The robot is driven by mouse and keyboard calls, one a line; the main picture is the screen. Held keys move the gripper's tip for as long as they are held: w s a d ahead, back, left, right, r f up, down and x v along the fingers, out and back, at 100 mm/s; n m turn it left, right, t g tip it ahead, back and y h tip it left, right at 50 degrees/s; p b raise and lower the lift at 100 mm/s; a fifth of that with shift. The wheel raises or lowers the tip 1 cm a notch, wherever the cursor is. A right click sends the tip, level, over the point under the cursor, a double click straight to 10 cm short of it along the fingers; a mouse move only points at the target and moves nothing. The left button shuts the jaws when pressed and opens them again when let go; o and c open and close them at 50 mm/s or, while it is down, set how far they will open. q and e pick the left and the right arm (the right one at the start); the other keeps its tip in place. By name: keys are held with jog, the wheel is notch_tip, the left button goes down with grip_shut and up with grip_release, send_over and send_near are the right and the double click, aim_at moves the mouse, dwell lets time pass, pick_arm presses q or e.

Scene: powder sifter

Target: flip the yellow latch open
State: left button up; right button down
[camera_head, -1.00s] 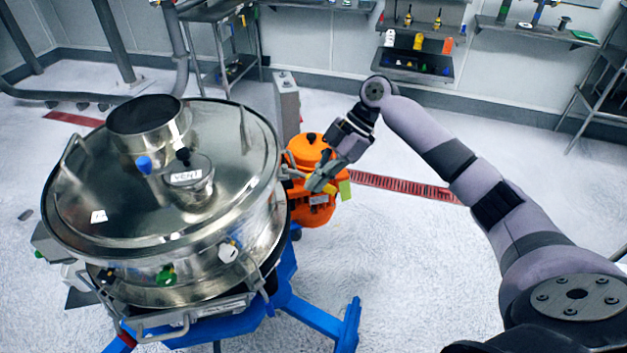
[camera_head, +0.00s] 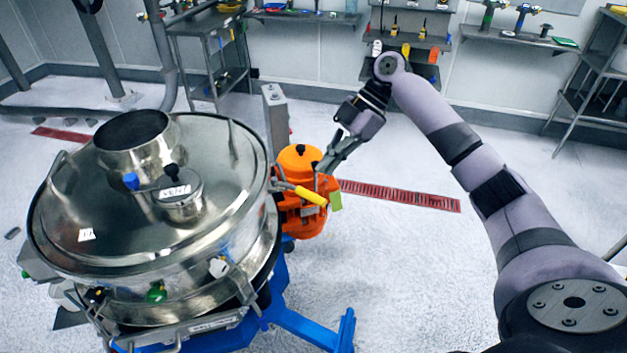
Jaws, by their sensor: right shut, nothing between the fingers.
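The yellow latch (camera_head: 311,195) is a short yellow handle that sticks out from the right side of the steel sifter (camera_head: 150,215), in front of an orange motor-like unit (camera_head: 298,160). My right gripper (camera_head: 324,168) is shut and empty. Its fingertips are just above and behind the yellow handle in the picture; I cannot tell whether they touch it. Other latches on the sifter have a green knob (camera_head: 156,292) and a white knob (camera_head: 218,267). My left gripper is not in view.
A blue stand (camera_head: 312,327) carries the sifter. A grey post (camera_head: 277,120) stands behind the orange unit. A red floor grate (camera_head: 400,195) lies to the right. Shelves (camera_head: 405,45) line the back wall.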

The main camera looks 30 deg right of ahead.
jog(key=v, duration=0.4)
jog(key=shift+a, duration=0.1)
dwell(0.4)
